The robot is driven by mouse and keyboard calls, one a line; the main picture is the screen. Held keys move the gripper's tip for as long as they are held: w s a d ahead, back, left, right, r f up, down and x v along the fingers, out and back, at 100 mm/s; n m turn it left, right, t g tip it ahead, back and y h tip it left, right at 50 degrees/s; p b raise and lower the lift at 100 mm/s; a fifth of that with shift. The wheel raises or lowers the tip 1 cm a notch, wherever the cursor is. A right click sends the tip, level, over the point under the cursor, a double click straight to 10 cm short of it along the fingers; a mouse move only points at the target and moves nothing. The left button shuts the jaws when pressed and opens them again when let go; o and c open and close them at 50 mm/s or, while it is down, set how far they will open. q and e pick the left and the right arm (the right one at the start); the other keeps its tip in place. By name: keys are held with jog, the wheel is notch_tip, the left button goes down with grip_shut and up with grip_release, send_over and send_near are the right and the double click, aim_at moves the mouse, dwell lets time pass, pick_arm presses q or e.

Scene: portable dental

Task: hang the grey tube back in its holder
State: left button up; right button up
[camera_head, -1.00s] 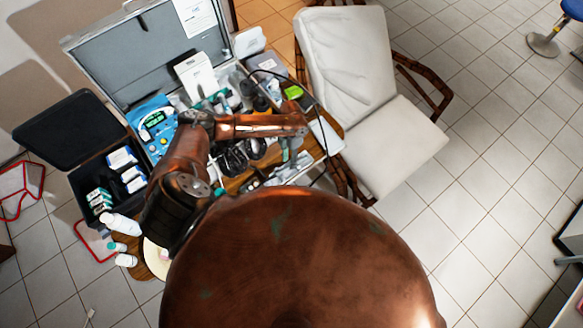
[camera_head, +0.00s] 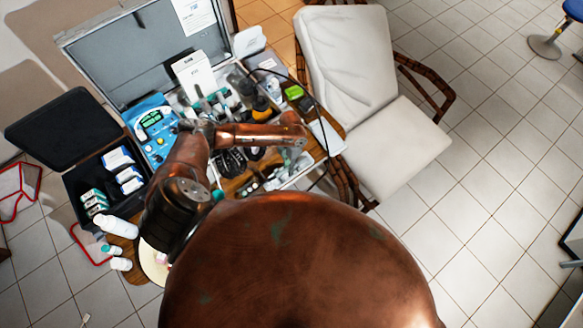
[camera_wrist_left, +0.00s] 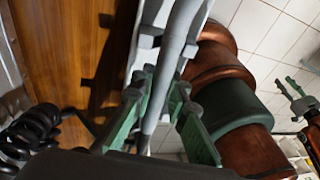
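The grey tube (camera_wrist_left: 178,45) runs from the top edge of the left wrist view down between the green fingers of my left gripper (camera_wrist_left: 160,88). The fingers close in on both sides of it and appear shut on it. In the head view my left gripper (camera_head: 291,158) is small, over the right front edge of the dental unit, and the tube cannot be made out clearly. The tube's holder cannot be told apart with certainty. My right gripper (camera_wrist_left: 294,93) shows at the right edge of the left wrist view, with its fingers apart and empty.
An open case (camera_head: 150,55) and a crowded instrument tray stand on the wooden table. A black box (camera_head: 65,130) with small packs is at the left. A white chair (camera_head: 350,60) stands close at the right. Black coiled cords (camera_wrist_left: 30,130) lie near my left gripper.

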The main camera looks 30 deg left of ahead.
pick_arm(q)
grip_shut()
jog(key=shift+r+p, duration=2.75)
jog(key=shift+r, duration=1.1)
